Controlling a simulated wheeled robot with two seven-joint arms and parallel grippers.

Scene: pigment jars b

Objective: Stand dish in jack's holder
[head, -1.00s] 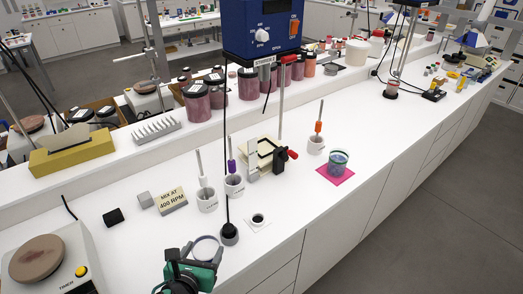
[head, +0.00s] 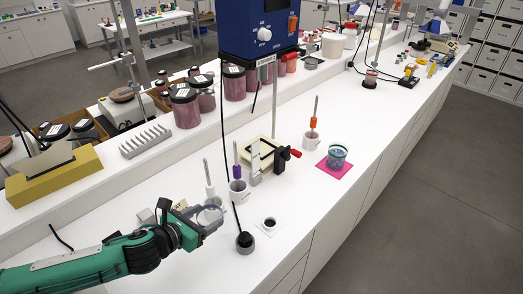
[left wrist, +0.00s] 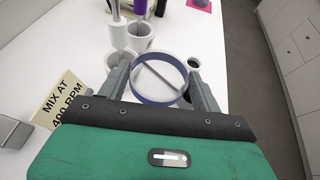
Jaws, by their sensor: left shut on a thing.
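The dish (head: 210,216) is a clear round dish; its dark blue rim (left wrist: 157,101) shows as a ring in the left wrist view. My left gripper (head: 207,220) is shut on it, one finger on each side, and holds it above the counter near the left mugs. The jack (head: 262,149) stands further right on the counter, with a cream top, dark slotted parts and a red knob (head: 295,153). Its holder seems to be the upright part on it, but details are too small to tell. My right gripper is out of view.
White mugs with tools (head: 239,192) stand between dish and jack. A thin rod on a dark round base (head: 245,242) is close to the right of the dish. A "MIX AT 400 RPM" sign (left wrist: 58,100) is beside my gripper. A blue beaker (head: 337,156) sits on a pink mat.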

